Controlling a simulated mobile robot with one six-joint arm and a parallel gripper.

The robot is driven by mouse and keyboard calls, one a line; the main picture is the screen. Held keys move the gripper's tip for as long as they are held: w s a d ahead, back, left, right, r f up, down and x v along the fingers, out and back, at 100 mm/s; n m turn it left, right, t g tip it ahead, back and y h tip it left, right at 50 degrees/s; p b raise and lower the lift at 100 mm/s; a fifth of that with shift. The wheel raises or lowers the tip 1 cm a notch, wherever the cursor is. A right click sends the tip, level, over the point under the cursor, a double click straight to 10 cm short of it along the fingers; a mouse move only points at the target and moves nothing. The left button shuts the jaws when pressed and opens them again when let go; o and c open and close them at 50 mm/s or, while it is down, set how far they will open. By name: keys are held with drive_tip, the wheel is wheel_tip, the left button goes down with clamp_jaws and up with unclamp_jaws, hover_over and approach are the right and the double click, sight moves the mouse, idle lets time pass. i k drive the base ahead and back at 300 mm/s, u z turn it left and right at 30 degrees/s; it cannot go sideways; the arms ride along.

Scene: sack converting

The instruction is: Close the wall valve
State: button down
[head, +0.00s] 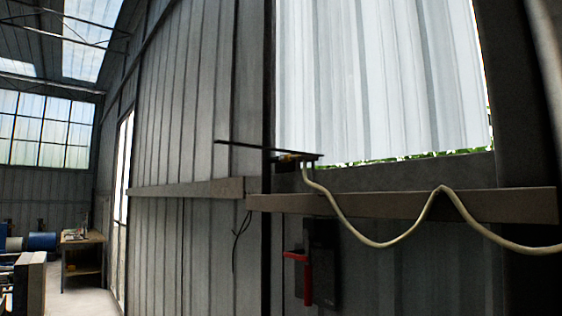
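On the wall right of centre, a dark upright box (322,262) carries a red part with a bent, handle-like shape (306,276). The red part has a short arm pointing left and a longer bar hanging down. I cannot tell for sure whether this is the wall valve. Above it, by the wall rail, is a small dark fitting with a yellowish part (289,158) and a long thin dark rod (245,146) reaching left. A cream hose (345,220) runs from this fitting. My gripper is not in view.
A brown rail (485,205) runs along the wall, with the hose draped over it. A dark cable (236,240) hangs at the left. A workbench (85,240), a blue drum (42,243) and machinery (30,280) stand far left. Some floor (92,302) there is clear.

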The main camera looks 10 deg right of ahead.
sight(279, 158)
drive_tip(key=u, duration=0.1)
drive_tip(key=i, duration=0.95)
drive_tip(key=u, duration=3.1)
drive_tip(key=i, duration=0.2)
drive_tip(key=z, duration=1.55)
